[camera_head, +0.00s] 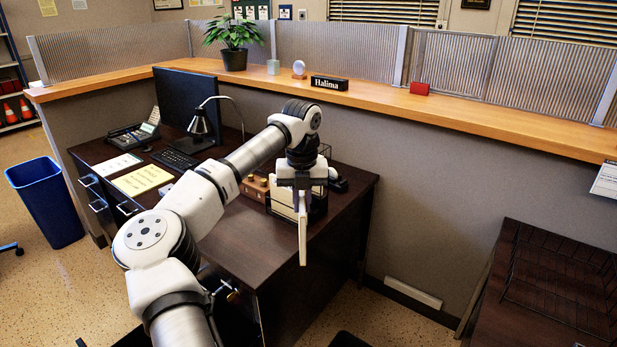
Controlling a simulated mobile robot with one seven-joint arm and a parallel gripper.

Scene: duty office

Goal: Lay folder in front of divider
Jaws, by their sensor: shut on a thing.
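My gripper (302,184) is above the right end of the dark desk, pointing down. It is shut on a thin, pale, flat thing that looks like the folder (302,240), which hangs upright and almost edge-on below the jaws. Its lower end shows against the dark desk; I cannot tell whether it touches anything. A dark wire organizer (319,207) stands right by the gripper, partly hidden by it. Ribbed divider panels (330,52) stand along the back of the wooden counter ledge (440,108). Which divider the task names is not clear from this view.
On the desk (245,240) are a monitor (186,98), lamp (201,124), keyboard (175,158), phone (133,134), yellow pad (143,180) and small wooden box (255,188).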

